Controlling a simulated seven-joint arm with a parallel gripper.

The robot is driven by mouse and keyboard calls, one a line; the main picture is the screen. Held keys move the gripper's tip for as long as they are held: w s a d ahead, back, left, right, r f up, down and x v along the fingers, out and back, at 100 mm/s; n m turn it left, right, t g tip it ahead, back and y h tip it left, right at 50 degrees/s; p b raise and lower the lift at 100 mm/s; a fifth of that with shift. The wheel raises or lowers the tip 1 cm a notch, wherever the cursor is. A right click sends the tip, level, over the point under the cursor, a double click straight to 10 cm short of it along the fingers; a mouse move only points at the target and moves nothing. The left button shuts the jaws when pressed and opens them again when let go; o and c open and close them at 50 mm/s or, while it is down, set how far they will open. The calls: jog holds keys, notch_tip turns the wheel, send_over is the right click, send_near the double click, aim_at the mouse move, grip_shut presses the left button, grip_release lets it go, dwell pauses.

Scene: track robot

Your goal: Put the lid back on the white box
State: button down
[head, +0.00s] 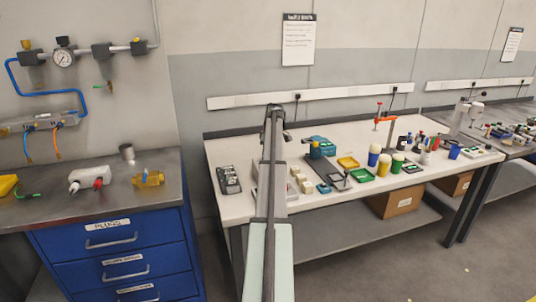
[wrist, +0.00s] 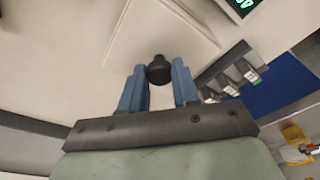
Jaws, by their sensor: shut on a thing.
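My gripper (wrist: 158,78) has blue fingers, shut on the black knob of a pale, square lid (wrist: 165,32) in the wrist view. The knob sits between the fingertips, and the lid's flat top spreads out beyond them. What lies directly under the lid is hidden, so I cannot tell whether it touches anything. In the head view my arm runs up the middle and hides the gripper and the lid. A pale box-like edge (head: 262,186) shows just left of my arm on the white bench; I cannot tell whether it is the white box.
A dark handheld device (head: 229,180) lies on the bench (head: 226,211) left of my arm. Pale blocks (head: 300,181), a green tray (head: 361,175) and several cups crowd the right side. A blue drawer cabinet (head: 115,243) stands left, beyond a gap.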

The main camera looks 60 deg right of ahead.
jog(key=c, duration=0.8)
grip_release()
jog(key=shift+o, duration=0.7)
jog(key=o, duration=0.4)
jog(key=shift+r, duration=0.1)
jog(key=shift+r, duration=3.4)
jog(key=shift+c, duration=0.4)
grip_shut()
